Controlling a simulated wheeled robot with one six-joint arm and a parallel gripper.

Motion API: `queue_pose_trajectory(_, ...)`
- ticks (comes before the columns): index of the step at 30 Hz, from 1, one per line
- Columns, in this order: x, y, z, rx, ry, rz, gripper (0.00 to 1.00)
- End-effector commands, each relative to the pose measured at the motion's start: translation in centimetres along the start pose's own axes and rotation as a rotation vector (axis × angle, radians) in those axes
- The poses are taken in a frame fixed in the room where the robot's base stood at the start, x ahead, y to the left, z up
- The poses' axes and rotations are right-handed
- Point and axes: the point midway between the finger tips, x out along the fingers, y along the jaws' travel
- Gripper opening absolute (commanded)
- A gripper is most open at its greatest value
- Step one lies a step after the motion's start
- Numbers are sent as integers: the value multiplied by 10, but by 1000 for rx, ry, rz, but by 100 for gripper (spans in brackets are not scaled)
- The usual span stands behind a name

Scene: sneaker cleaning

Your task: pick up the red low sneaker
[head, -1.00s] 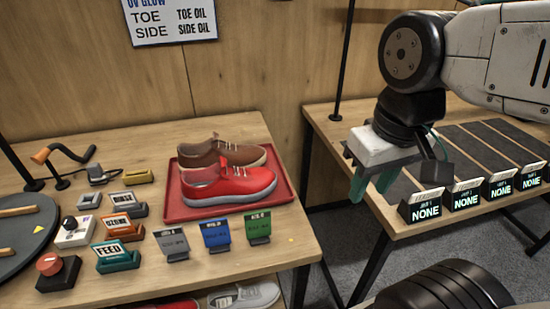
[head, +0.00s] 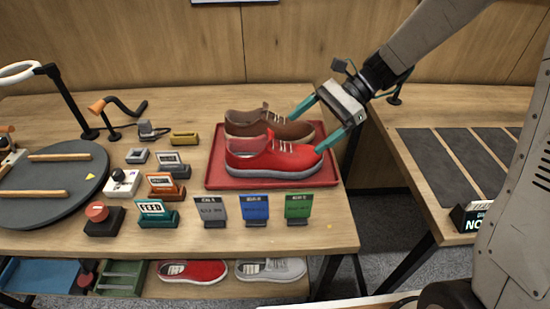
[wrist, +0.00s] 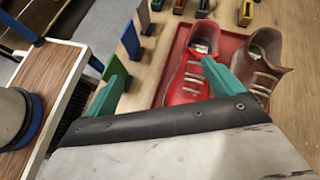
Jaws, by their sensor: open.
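The red low sneaker (head: 262,160) lies at the front of a red tray (head: 215,173), its toe to the right. A brown sneaker (head: 250,118) lies close behind it. My gripper (head: 304,133) is open and empty at the toe end, its teal fingers spread: one by the red toe, the other over the brown shoe's toe. In the wrist view, the red sneaker (wrist: 185,82) lies between the fingers of my gripper (wrist: 162,72), nearer the right one, which overlaps its right edge beside the brown sneaker (wrist: 264,62). I cannot tell whether any finger touches.
Grey, blue (head: 254,209) and green (head: 298,208) sign stands line the tray's front. Several labelled buttons and a round turntable (head: 50,185) are to the left. Another red shoe (head: 192,271) and a grey one (head: 270,270) lie on the lower shelf. A second table (head: 420,195) stands right.

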Motion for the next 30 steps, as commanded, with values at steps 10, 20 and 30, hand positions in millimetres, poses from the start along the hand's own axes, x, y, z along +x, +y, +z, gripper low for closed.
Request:
queue_pose_trajectory(10, 31, -55, -56, 301, -189, -101, 92)
queue_pose_trajectory(20, 61, -62, -53, 315, -198, -106, 92)
queue_pose_trajectory(30, 104, -69, -48, 314, -196, -104, 92)
